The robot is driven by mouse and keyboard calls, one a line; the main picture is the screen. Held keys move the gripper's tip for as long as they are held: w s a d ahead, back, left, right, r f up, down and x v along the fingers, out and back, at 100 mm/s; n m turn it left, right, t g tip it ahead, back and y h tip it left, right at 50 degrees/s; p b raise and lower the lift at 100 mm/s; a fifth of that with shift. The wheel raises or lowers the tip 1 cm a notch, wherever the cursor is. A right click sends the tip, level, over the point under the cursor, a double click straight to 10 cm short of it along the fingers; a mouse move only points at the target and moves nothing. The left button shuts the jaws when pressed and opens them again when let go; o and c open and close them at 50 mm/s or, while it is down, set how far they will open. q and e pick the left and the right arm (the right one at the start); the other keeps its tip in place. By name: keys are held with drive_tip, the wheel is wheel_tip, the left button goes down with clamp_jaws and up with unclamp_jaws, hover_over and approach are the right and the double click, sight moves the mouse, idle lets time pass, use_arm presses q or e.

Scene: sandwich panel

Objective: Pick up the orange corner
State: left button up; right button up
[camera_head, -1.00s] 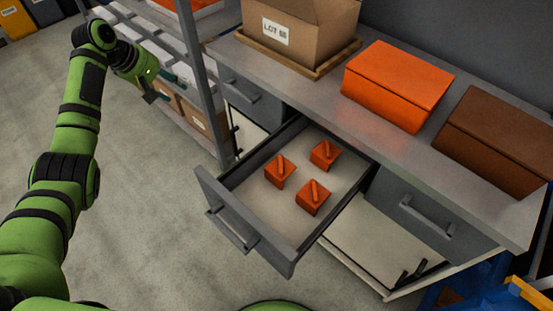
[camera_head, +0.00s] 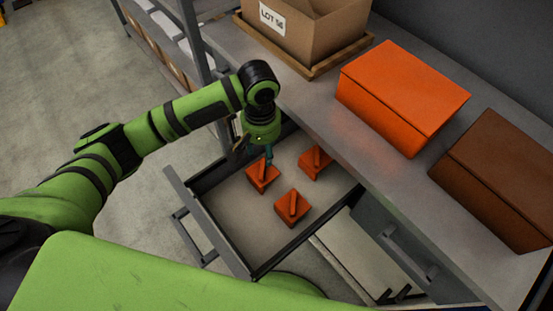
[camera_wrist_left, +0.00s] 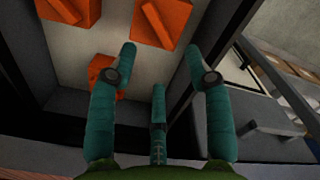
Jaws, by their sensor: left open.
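Three orange corners lie in the open drawer (camera_head: 235,225). One orange corner (camera_head: 263,178) is at the drawer's left, one (camera_head: 292,208) is toward the front, and one (camera_head: 313,163) is farther back. My left gripper (camera_head: 268,158) points down just above the left corner, open, with its fingertips overlapping that corner's top in the head view. In the left wrist view, the spread teal fingers (camera_wrist_left: 160,70) show an orange corner (camera_wrist_left: 102,72) partly behind the left finger. Two more orange corners show at the top, one (camera_wrist_left: 165,22) near the middle. My right gripper is not in view.
The workbench top (camera_head: 310,90) overhangs the drawer's back. On it stand an orange box (camera_head: 395,95), a brown box (camera_head: 495,180) and a cardboard box (camera_head: 310,25) on a wooden tray. A grey shelf post (camera_head: 192,45) stands behind my left arm.

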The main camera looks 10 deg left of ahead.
sight(264, 166)
use_arm(q)
drive_tip(key=shift+w+d+f, duration=0.1)
drive_tip(key=shift+d+f, duration=0.05)
drive_tip(key=shift+f, duration=0.5)
drive_tip(key=f, duration=0.3)
drive_tip(key=shift+s+a+p, duration=0.2)
drive_tip(key=shift+s+p, duration=0.15)
drive_tip(key=shift+s, duration=0.05)
wheel_tip(264, 166, down, 2)
drive_tip(key=shift+f, duration=0.1)
drive_tip(key=shift+w+d+f, duration=0.1)
drive_tip(key=shift+f, duration=0.15)
clamp_jaws()
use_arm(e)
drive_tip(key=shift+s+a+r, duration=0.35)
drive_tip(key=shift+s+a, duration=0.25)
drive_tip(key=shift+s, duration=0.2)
